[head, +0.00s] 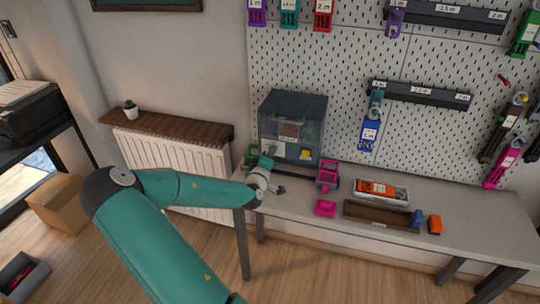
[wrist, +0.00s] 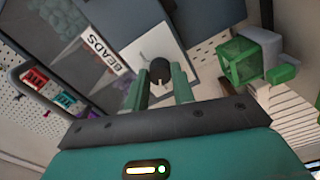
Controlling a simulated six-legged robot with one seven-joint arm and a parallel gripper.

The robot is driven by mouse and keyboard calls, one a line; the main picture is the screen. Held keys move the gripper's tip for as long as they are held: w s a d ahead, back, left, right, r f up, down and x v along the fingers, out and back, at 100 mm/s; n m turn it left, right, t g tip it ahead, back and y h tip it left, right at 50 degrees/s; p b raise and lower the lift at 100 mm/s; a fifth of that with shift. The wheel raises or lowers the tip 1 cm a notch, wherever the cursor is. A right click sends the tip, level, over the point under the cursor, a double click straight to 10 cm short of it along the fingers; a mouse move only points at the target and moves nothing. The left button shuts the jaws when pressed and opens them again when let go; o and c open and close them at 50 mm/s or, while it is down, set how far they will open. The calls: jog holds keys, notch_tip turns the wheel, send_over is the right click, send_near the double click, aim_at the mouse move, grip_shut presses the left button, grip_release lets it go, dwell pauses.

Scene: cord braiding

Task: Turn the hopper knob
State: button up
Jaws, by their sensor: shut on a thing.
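The hopper (head: 293,112) is a dark grey box with a clear front, standing on the left end of the bench. In the wrist view its clear front (wrist: 95,50) carries a white BEADS label, tilted in the picture. The hopper knob (wrist: 160,68) is a round black knob on a pale plate (wrist: 148,46). My gripper (wrist: 161,80) is shut on the knob, with one green finger on each side of it. In the head view my gripper (head: 268,153) is at the hopper's lower left front, and the knob is hidden there.
A green clear-walled object (wrist: 240,60) is close on the right in the wrist view. On the bench (head: 470,220) are a pink holder (head: 328,174), a pink block (head: 325,208), a brown tray (head: 375,214) and an orange block (head: 435,224). A pegboard (head: 340,60) stands behind.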

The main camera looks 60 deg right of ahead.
jog(key=shift+f, duration=0.1)
dwell(0.3)
jog(key=o, duration=1)
jog(key=shift+a, duration=0.1)
jog(key=s+a, duration=0.2)
jog(key=a, duration=1.1)
jog(key=shift+s+a, duration=0.15)
jog(key=shift+a, duration=0.1)
